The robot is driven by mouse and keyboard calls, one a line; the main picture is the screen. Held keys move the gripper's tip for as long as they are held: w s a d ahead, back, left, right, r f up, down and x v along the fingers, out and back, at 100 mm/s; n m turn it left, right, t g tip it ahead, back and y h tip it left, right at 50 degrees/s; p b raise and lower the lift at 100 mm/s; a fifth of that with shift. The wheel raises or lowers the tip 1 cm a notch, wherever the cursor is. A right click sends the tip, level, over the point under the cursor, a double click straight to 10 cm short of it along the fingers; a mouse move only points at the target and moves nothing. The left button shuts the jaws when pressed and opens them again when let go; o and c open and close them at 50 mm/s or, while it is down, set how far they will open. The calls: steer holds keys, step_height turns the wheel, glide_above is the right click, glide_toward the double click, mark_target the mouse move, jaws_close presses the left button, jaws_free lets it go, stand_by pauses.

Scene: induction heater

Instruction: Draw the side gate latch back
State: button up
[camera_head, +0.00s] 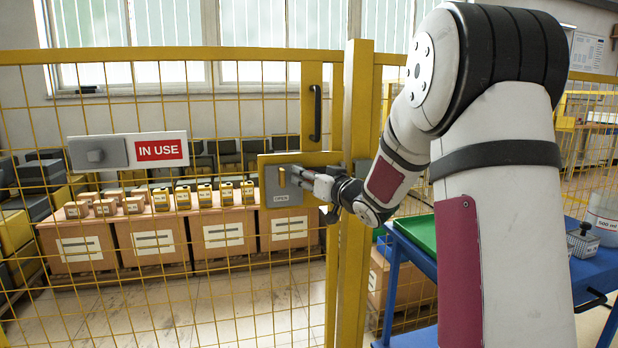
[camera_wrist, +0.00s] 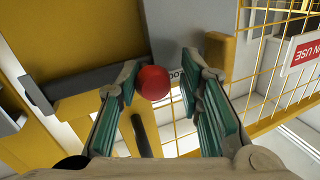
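The side gate (camera_head: 312,75) is a yellow frame with wire mesh, and it looks closed against the post (camera_head: 357,120). Its latch has a grey plate (camera_head: 284,187) marked OPEN on a yellow bracket. In the wrist view, a round red knob (camera_wrist: 153,83) sits between my fingertips, nearer the left finger; I cannot tell whether they touch. A dark grey bar (camera_wrist: 75,80) runs off to the left of the knob. My gripper (camera_head: 300,176) is open at the latch, its green-padded fingers (camera_wrist: 160,82) on either side of the knob. The head view hides the knob.
A black upright handle (camera_head: 316,112) is on the gate above the latch. An IN USE sign (camera_head: 128,151) hangs on the mesh at left. Behind the fence stand boxes (camera_head: 225,232). A blue cart (camera_head: 592,275) with a green tray (camera_head: 420,232) is at right.

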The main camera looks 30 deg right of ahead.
steer(key=s, duration=1.2)
steer(key=shift+d, duration=0.25)
